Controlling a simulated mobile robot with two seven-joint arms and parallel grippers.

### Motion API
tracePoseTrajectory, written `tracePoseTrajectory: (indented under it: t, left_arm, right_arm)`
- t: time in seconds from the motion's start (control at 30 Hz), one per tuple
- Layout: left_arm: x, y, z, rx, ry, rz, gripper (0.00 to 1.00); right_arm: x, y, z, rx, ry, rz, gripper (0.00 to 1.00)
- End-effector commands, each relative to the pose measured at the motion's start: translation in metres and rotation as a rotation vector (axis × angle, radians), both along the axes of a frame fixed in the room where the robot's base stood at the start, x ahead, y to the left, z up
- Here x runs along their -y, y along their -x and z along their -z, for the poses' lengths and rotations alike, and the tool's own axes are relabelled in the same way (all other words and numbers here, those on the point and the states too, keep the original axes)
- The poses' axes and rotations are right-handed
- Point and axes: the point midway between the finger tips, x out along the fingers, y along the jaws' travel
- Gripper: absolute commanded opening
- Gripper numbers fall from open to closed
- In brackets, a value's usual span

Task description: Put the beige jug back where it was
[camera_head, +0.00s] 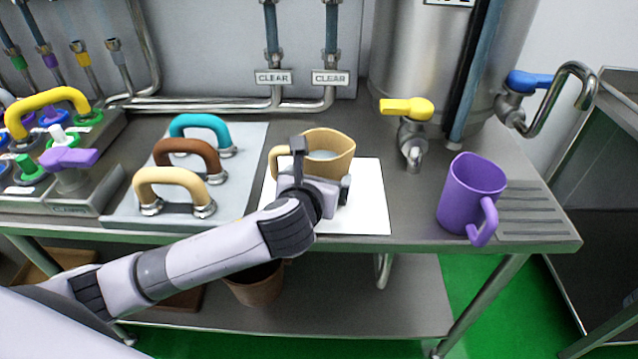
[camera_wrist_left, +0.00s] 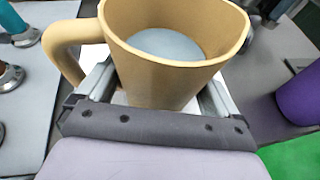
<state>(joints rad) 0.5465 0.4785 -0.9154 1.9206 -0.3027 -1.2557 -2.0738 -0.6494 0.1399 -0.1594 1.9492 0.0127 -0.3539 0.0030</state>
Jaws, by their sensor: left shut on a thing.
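The beige jug (camera_head: 329,155) stands upright over the white mat (camera_head: 362,210) in the head view. Its handle points left, and a pale liquid shows inside. In the left wrist view the jug (camera_wrist_left: 165,75) sits between the two fingers of my left gripper (camera_wrist_left: 158,95). My left gripper (camera_head: 316,172) is shut on the jug's body from the front. Whether the jug's base touches the mat is hidden by the gripper. My right gripper is in neither view.
A purple jug (camera_head: 472,193) stands to the right, near a drain grille (camera_head: 540,210). A yellow-handled tap (camera_head: 408,125) is behind. Teal, brown and beige handles (camera_head: 174,185) are on a grey plate to the left. Bare counter lies between mat and purple jug.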

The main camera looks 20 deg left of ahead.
Motion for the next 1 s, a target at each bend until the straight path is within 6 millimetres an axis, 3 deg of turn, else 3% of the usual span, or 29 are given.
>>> tracePoseTrajectory:
  t: [0.1,0.4,0.43,0.77,1.0]
  left_arm:
    - [0.0,0.0,0.011,0.006,0.001,0.001,0.3]
    - [0.0,0.0,0.011,0.006,0.0,0.001,0.3]
    - [0.0,0.0,0.014,0.001,0.0,0.001,1.0]
    - [0.001,0.002,0.011,0.001,0.001,0.002,1.0]
    - [0.003,0.029,-0.001,0.002,0.001,0.004,1.0]
  right_arm:
    - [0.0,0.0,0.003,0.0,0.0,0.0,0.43]
    - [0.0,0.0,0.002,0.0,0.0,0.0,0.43]
    - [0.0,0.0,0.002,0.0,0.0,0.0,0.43]
    - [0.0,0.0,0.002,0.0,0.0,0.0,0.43]
    - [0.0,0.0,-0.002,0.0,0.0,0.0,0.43]
